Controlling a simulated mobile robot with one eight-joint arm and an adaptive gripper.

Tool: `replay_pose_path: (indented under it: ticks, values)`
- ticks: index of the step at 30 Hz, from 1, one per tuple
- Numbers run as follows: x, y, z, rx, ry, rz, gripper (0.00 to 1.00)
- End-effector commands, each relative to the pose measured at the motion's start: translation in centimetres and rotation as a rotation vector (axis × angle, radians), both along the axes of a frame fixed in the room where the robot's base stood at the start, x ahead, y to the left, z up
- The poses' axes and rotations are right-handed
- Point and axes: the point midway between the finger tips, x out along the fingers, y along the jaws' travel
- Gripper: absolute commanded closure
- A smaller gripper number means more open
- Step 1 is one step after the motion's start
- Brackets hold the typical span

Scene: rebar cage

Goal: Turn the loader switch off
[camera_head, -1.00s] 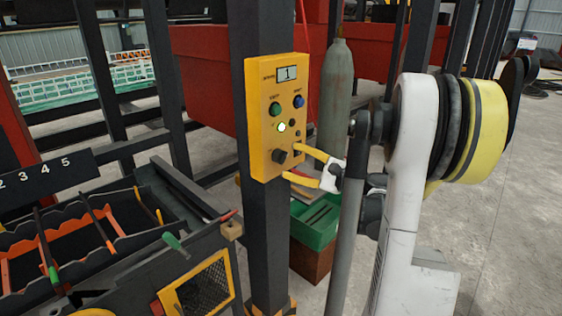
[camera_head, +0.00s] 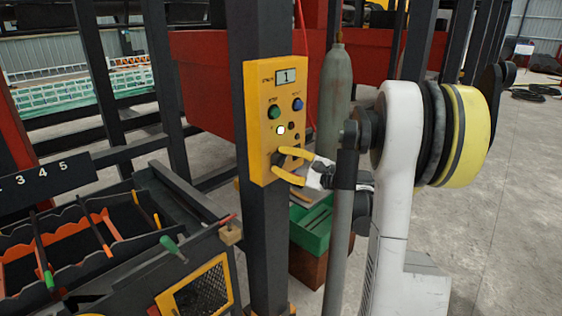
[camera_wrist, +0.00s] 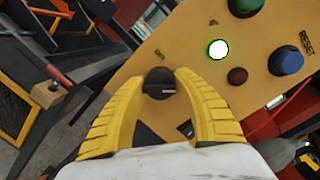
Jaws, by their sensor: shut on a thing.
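The yellow control box (camera_head: 262,90) is fixed to a dark post. Its black rotary switch (camera_wrist: 159,84) is low on the face, with a pale mark on its front. My gripper (camera_head: 277,161) has its two yellow fingers on either side of this switch and is shut on it. The wrist view shows the fingers (camera_wrist: 160,78) flanking the knob from both sides. In the head view the fingers partly hide the knob. A round indicator lamp (camera_wrist: 218,49) above the switch is lit white with a green rim.
The box also carries a green button (camera_head: 274,112), a blue button (camera_head: 298,104), a small dark red button (camera_wrist: 237,75) and a display (camera_head: 287,77) reading 1. A grey gas cylinder (camera_head: 334,100) stands behind. A rack with toothed orange dividers (camera_head: 70,232) is at left.

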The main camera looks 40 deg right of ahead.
Motion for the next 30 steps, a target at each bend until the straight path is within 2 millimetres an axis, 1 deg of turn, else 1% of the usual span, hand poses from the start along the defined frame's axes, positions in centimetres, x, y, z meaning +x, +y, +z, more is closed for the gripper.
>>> replay_pose_path:
  ticks: [5, 11, 30]
  values:
    - [0.01, -0.01, 0.1, -0.039, -0.004, 0.0, 0.95]
    - [0.01, 0.01, 0.17, -0.152, -0.013, 0.0, 0.95]
    - [0.02, 0.09, 0.18, -0.745, -0.061, 0.0, 0.95]
